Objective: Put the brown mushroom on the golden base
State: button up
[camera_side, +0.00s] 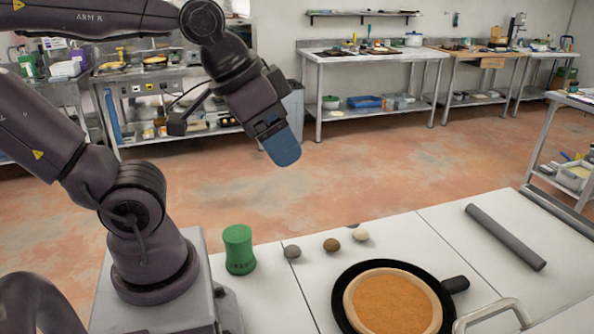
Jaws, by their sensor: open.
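A small brown mushroom (331,245) sits on the white worktop, between a grey round piece and a cream one. The golden base (392,303) is a round flat disc with a paler raised rim, lying in a black pan with its handle to the right. My gripper (283,150) is raised well above the worktop, above and to the left of the mushroom, and points down and to the right. It is open and touches nothing. Its blue finger pad faces the camera and hides the gap between the fingers.
A grey round piece (292,251) and a cream one (361,235) flank the mushroom. A green container (239,249) stands left of them. The black pan's handle (455,284) sticks out right. A grey rod (505,237) lies at the right. A metal handle (494,314) is at front right.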

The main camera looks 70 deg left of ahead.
dwell(0.3)
jog(key=m+g, duration=0.6)
jog(key=m, duration=1.1)
send_over(332, 241)
notch_tip(332, 241, down, 22)
notch_tip(332, 241, down, 13)
jog(key=c, duration=1.1)
jog(key=shift+r, duration=0.1)
